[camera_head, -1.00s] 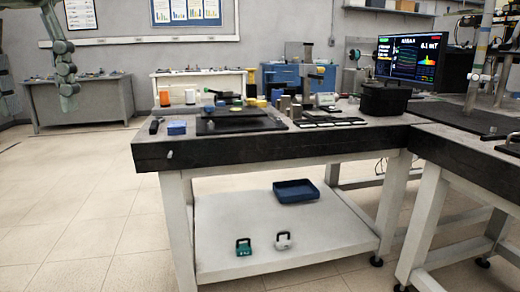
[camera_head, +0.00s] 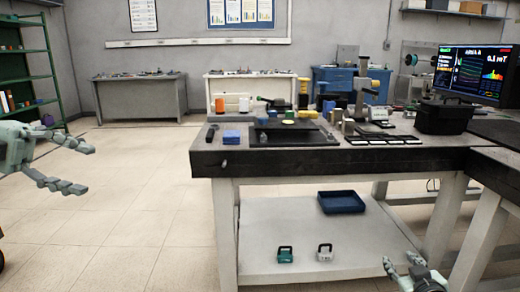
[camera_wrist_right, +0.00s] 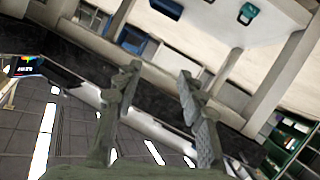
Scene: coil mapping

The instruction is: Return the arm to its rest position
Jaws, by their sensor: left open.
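My left gripper (camera_head: 91,169) is at the left edge of the head view, with its fingers spread wide and nothing between them. It hangs over open floor, left of the workbench (camera_head: 205,162) and apart from it. My right gripper (camera_head: 400,260) is at the lower right edge of the head view, in front of the bench's lower shelf. In the right wrist view its two fingers (camera_wrist_right: 158,72) are apart with nothing between them. Most of both arms is outside the head view.
The lower shelf holds a blue tray (camera_head: 341,202), a teal padlock-like item (camera_head: 285,255) and a white one (camera_head: 325,253). A green rack (camera_head: 52,75) stands far left. The floor between is clear.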

